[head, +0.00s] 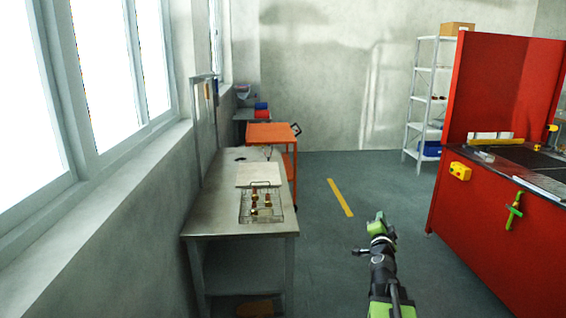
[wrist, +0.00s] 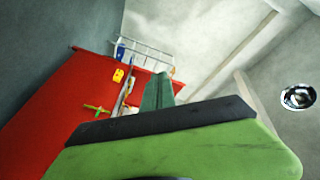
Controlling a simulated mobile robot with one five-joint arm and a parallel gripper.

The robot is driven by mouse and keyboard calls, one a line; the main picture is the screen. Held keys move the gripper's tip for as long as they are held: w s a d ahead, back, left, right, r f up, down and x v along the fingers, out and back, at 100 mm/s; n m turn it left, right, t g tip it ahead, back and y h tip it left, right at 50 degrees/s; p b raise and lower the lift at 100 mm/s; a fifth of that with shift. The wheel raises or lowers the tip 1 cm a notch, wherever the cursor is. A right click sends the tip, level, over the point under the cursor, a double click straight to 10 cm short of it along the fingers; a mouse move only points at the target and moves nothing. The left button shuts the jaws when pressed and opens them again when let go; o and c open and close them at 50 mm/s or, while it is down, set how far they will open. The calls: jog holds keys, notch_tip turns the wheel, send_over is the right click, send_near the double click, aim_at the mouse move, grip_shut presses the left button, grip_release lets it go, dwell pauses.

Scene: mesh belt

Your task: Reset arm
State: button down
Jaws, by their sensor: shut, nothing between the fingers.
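My gripper (head: 379,220) is raised over the open floor in the lower right of the head view, on my green and black arm. It is shut and empty, and it touches nothing. In the wrist view the green and black gripper body (wrist: 170,140) fills the lower part, and the narrow fingers (wrist: 158,92) show above it. The wrist view is tilted, with the red machine and shelf beyond the fingers.
A metal table (head: 210,219) with a wire basket (head: 246,215) of brass-coloured parts stands left, below the windows. An orange cart (head: 272,133) is behind it. A red machine (head: 450,210) stands right, before a white shelf (head: 412,105). The floor (head: 330,255) between is clear.

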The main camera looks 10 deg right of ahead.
jog(key=w+a+f+n+g+y+p, duration=0.1)
jog(key=w+a+f+n+y, duration=0.2)
jog(key=a, duration=0.9)
jog(key=a+f+n+g+y+p, duration=0.15)
jog(key=a+n+y, duration=0.35)
jog(key=a, duration=0.7)
jog(key=w+a+f+n+g+y, duration=0.1)
jog(key=w+a+f+n+y, duration=0.2)
jog(key=a, duration=0.9)
jog(key=s+a+f+n+g+y, duration=0.1)
jog(key=s+a+f+n+g, duration=0.5)
jog(key=s+f, duration=0.35)
jog(key=s+d+f+g+h, duration=0.1)
jog(key=s+d+f+g, duration=0.1)
jog(key=s, duration=0.5)
jog(key=s+d+f+g+h, duration=0.1)
jog(key=s+d+f+g, duration=0.1)
jog(key=s, duration=0.4)
jog(key=shift+s+d+g+h, duration=0.4)
jog(key=shift+d+g, duration=0.2)
jog(key=shift+g, duration=0.65)
jog(key=shift+w+f, duration=0.1)
